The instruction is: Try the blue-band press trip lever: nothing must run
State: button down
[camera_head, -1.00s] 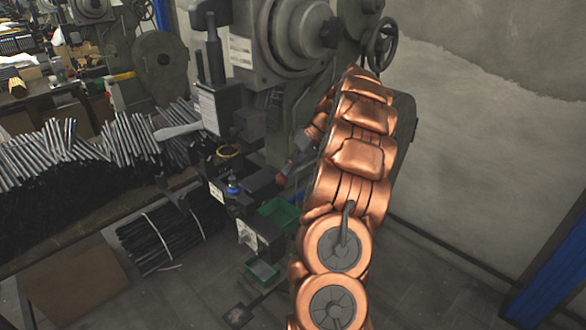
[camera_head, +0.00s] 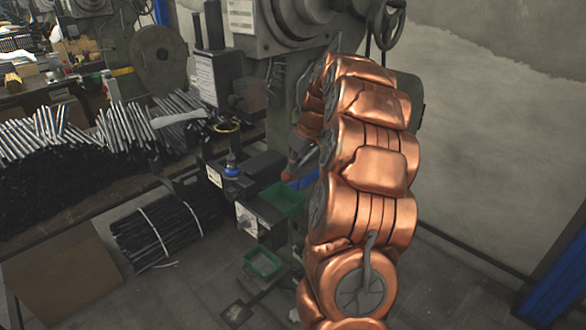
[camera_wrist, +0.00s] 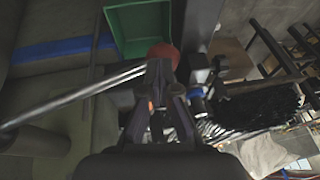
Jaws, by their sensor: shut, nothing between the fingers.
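The press (camera_head: 285,85) is a grey-green machine with a dark head, partly hidden behind my copper-coloured arm. A blue band (camera_head: 304,181) shows low on its column, and also in the wrist view (camera_wrist: 62,48). A red knob (camera_wrist: 165,54), apparently the trip lever's end, shows just beyond my fingertips in the wrist view, with a bright rod (camera_wrist: 85,92) running to the left. The knob shows small in the head view (camera_head: 286,176). My gripper (camera_wrist: 159,68) is shut and empty, its tips at or very near the knob; contact cannot be told.
A green bin (camera_head: 284,197) sits under the knob, with another green tray (camera_head: 262,264) lower down. A bench with heaps of metal rods (camera_head: 60,150) stands at left, a bundle of dark rods (camera_head: 165,228) below it. A wall and a blue post (camera_head: 558,275) stand at right.

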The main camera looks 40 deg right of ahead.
jog(key=shift+s+f+h+b, duration=0.1)
jog(key=shift+f+h+b, duration=0.2)
jog(key=shift+f, duration=0.3)
jog(key=shift+s+a+f, duration=0.1)
jog(key=shift+f, duration=0.15)
jog(key=shift+r, duration=0.1)
jog(key=b+v, duration=0.1)
jog(key=v, duration=1.3)
jog(key=shift+w+d+r, duration=0.2)
jog(key=shift+d+r, duration=0.25)
